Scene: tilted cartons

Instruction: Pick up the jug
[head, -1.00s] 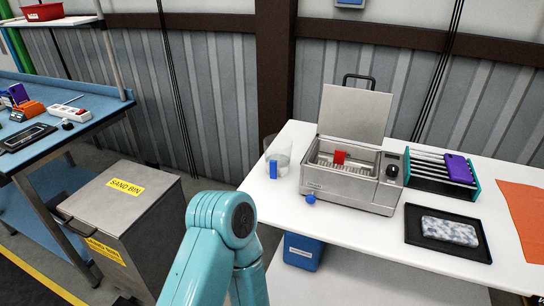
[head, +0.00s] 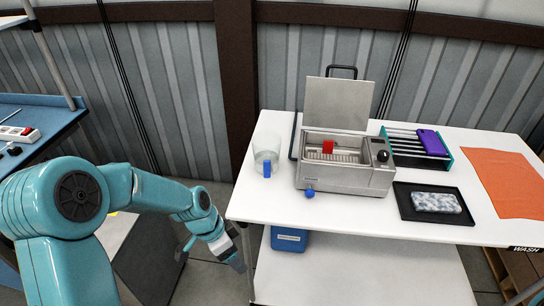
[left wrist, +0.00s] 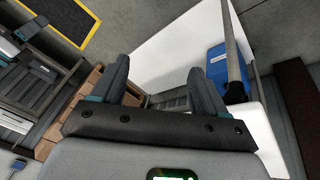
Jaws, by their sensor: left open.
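The jug (head: 266,146) is a clear, see-through vessel with a blue upright part, seemingly its handle, on the near side. It stands upright at the left end of the white table (head: 360,218), beside the steel water bath. My left gripper (head: 236,262) hangs low off the table's left front corner, below the tabletop and apart from the jug. In the left wrist view its two dark fingers (left wrist: 161,78) stand wide apart with nothing between them. The jug cannot be made out in that view. My right gripper is not in view.
The steel bath (head: 345,178) with its lid up, a blue tap and a red item inside is just right of the jug. A rack with a purple item (head: 432,142), a black tray (head: 412,207) and an orange mat (head: 500,180) lie farther right. A blue container (head: 289,239) sits underneath.

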